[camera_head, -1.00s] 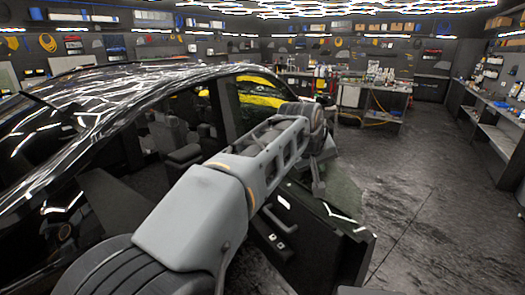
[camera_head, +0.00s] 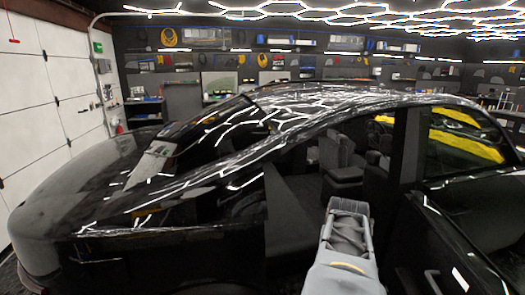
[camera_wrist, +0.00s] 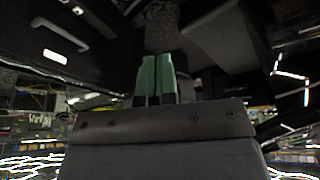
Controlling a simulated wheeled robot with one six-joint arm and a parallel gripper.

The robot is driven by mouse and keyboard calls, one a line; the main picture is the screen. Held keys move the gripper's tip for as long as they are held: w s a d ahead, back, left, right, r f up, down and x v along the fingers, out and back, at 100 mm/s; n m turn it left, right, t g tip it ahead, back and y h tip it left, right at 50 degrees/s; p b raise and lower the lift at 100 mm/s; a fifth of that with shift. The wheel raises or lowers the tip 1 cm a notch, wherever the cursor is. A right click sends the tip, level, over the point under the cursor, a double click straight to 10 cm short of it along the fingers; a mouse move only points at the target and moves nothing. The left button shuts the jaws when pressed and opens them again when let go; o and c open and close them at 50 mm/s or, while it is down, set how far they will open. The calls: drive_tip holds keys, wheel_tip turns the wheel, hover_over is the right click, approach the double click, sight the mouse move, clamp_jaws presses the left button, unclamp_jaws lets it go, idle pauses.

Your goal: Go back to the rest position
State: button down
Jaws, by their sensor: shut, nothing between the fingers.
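My gripper (camera_wrist: 155,78) shows in the wrist view as two green fingers side by side, shut with nothing between them. In the head view, a grey part of my arm rises from the bottom edge, right of centre, in front of the car's side. My gripper cannot be made out in that view. An open car door (camera_head: 450,250) stands at the lower right, to the right of my arm.
White garage door panels (camera_head: 50,110) are at the far left. Shelves and tools line the back wall (camera_head: 270,60). In the wrist view, which looks upside down, a dark panel with a handle (camera_wrist: 60,35) is at the upper left.

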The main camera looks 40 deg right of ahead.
drive_tip(key=w+a+f+n+y, duration=0.1)
drive_tip(key=w+a+n, duration=0.2)
drive_tip(key=a, duration=0.6)
drive_tip(key=w+a+f+n+t+y, duration=0.1)
drive_tip(key=w+a+n, duration=0.2)
drive_tip(key=a, duration=0.6)
drive_tip(key=w+a+f+n+t+y, duration=0.1)
drive_tip(key=w+a+n+y, duration=0.1)
drive_tip(key=a+n, duration=0.3)
drive_tip(key=w+a, duration=0.1)
drive_tip(key=a, duration=0.3)
drive_tip(key=shift+f, duration=0.3)
drive_tip(key=shift+a, duration=0.15)
